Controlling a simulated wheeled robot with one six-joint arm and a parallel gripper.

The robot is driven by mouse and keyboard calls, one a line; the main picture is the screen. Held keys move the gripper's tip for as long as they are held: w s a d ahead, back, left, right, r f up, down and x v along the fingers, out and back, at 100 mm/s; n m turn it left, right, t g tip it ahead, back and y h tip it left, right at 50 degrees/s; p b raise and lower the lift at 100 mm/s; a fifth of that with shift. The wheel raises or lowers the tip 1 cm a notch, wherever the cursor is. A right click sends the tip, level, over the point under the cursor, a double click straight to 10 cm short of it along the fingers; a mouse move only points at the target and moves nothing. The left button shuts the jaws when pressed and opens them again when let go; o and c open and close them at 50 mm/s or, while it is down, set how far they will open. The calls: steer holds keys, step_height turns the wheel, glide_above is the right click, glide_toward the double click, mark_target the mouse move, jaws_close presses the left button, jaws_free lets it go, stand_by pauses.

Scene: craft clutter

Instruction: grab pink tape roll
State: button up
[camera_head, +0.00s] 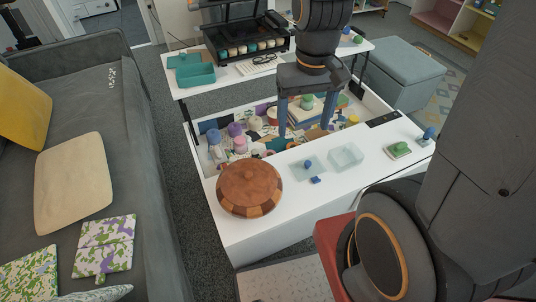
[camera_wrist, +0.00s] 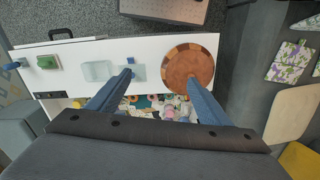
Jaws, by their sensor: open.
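My gripper (camera_head: 304,131) hangs over the open white drawer with its two blue fingers spread apart and nothing between them. In the wrist view, my gripper (camera_wrist: 159,77) also shows wide open, its tips spanning the drawer's edge. Small pink things lie among the clutter in the drawer, left of my fingers in the head view. One is a pink rounded item (camera_head: 240,145); a pink item (camera_wrist: 168,112) also shows between the fingers in the wrist view. They are too small to tell which is the tape roll. The gripper touches none of them visibly.
A brown wooden lidded bowl (camera_head: 249,188) stands on the white tabletop (camera_head: 290,222) near the drawer. A clear box (camera_head: 346,157) and a green item (camera_head: 399,149) stand to its right. A black rack (camera_head: 243,40) stands behind. A grey sofa (camera_head: 110,90) is at left.

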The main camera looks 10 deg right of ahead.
steer(key=w+f+b, duration=0.7)
steer(key=w+f, duration=0.6)
steer(key=w, duration=0.1)
steer(key=b, duration=1.2)
glide_above(270, 153)
steer(key=s, duration=0.2)
steer(key=shift+m, duration=0.3)
steer(key=f, duration=3.3)
steer(key=shift+a+f, duration=0.25)
steer(key=shift+w+f+b, duration=0.15)
steer(key=shift+f+b, duration=0.5)
steer(key=shift+f, duration=2.15)
steer(key=shift+c, duration=0.2)
steer(key=shift+r, duration=0.1)
steer(key=c, duration=1.1)
